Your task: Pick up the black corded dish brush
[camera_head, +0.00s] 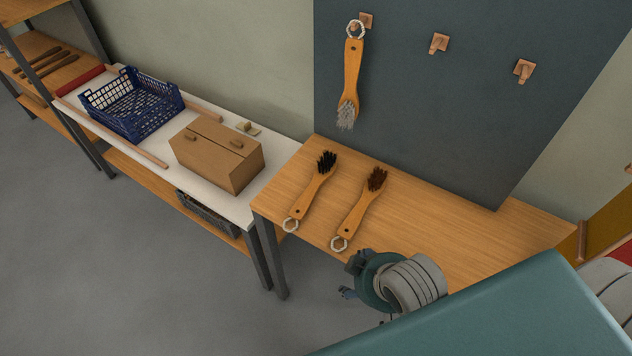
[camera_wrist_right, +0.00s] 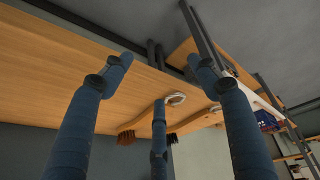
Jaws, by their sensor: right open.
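The black corded dish brush (camera_head: 314,194) lies on the wooden table, black bristles toward the wall and pale cord loop toward the front edge. A similar brush with brown bristles (camera_head: 360,208) lies to its right. My right gripper (camera_head: 350,281) is open and empty by the table's front edge, closer to the brown brush's cord loop than to the black brush. In the right wrist view, my gripper's fingers (camera_wrist_right: 160,85) are spread, one partly covering the brown brush (camera_wrist_right: 140,122). The black brush (camera_wrist_right: 198,122) shows behind it. My left gripper is not in view.
The wooden table (camera_head: 470,232) is clear to the right of the brushes. A grey-bristled brush (camera_head: 352,70) hangs on the dark board (camera_head: 450,110), beside two empty pegs. A brown box (camera_head: 215,157) and blue crate (camera_head: 135,120) stand on the white bench at left.

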